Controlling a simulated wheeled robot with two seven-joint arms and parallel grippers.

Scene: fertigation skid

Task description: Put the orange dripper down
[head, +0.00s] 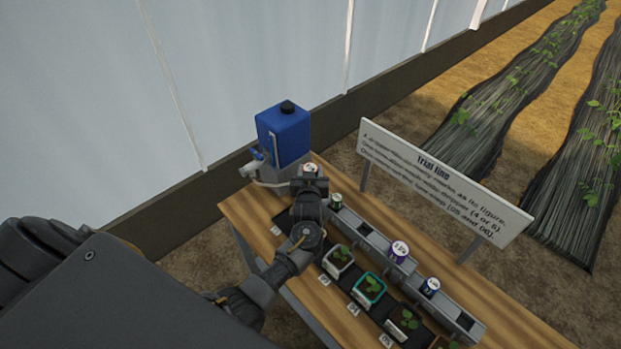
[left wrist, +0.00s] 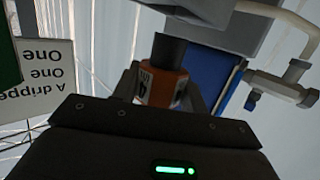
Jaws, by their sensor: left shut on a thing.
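My left gripper (head: 309,180) is at the far left end of the bench, in front of the blue tank. It is shut on the orange dripper (left wrist: 165,92), which the left wrist view shows between the fingers with a white label reading 4 and a dark end piece. In the head view only the dripper's pale top (head: 310,168) shows; the gripper hides the rest. I cannot tell whether its lower end touches anything. My right gripper is not in view.
A grey rail (head: 372,236) holds a green dripper (head: 337,200), a purple one (head: 398,251) and a blue one (head: 430,287). Seedling pots (head: 368,289) line its near side. The blue tank (head: 284,134) and a sign (head: 440,185) stand behind. Bare wood (head: 490,338) shows at the right end.

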